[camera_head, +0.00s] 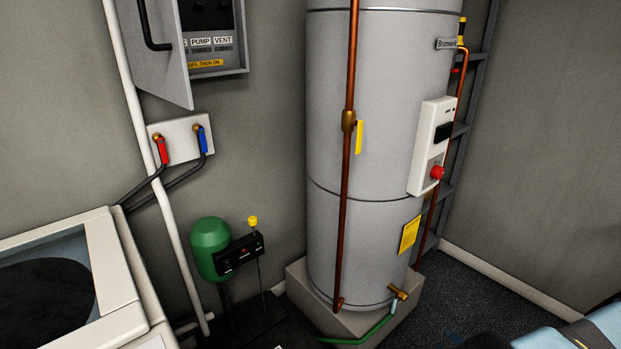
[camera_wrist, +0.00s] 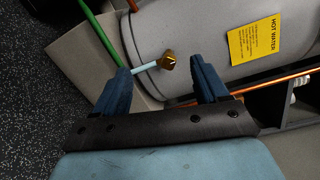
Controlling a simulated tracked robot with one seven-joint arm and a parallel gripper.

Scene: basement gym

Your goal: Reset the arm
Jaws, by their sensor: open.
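My gripper (camera_wrist: 164,88) shows in the wrist view with its two blue fingers spread apart and nothing held between them. Beyond the fingertips is a brass drain valve (camera_wrist: 168,62) with a pale blue spout, low on the grey water tank (camera_wrist: 200,32). I cannot tell from this view whether a finger touches the spout. The same brass valve (camera_head: 398,292) sits at the tank's foot in the head view.
The tank (camera_head: 370,120) stands on a plinth (camera_head: 300,285), with a copper pipe (camera_head: 347,180) up its front and a control box (camera_head: 432,147) with a red button. A green pump unit (camera_head: 209,250) and a white top-lid machine (camera_head: 112,285) stand left. Dark floor (camera_head: 480,290) lies right.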

